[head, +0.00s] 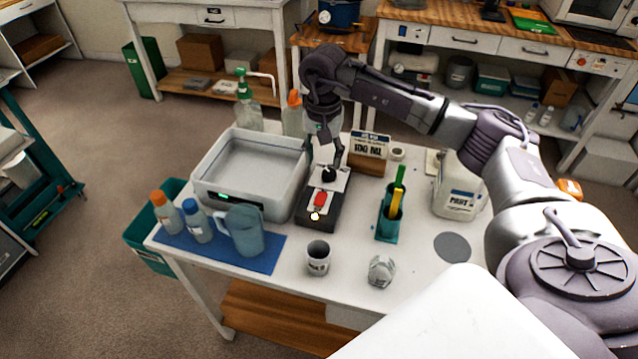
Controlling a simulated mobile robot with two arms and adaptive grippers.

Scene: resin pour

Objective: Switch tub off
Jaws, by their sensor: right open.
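The tub (250,163) is a pale grey open basin at the left of the white table, and liquid seems to fill it. A small green light (222,200) glows on its front face. Beside it on the right is a dark control box (318,212) with a black knob (329,174) at its far end. A red switch (320,197) and a small lit yellowish spot sit nearer its front. My right gripper (331,164) is open, pointing down at the black knob. I cannot tell whether it touches the knob. My left gripper is not in view.
A blue mat (225,253) holds two bottles and a blue jug (243,231). A sign (370,147) stands behind the box. The table's front middle has free room.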

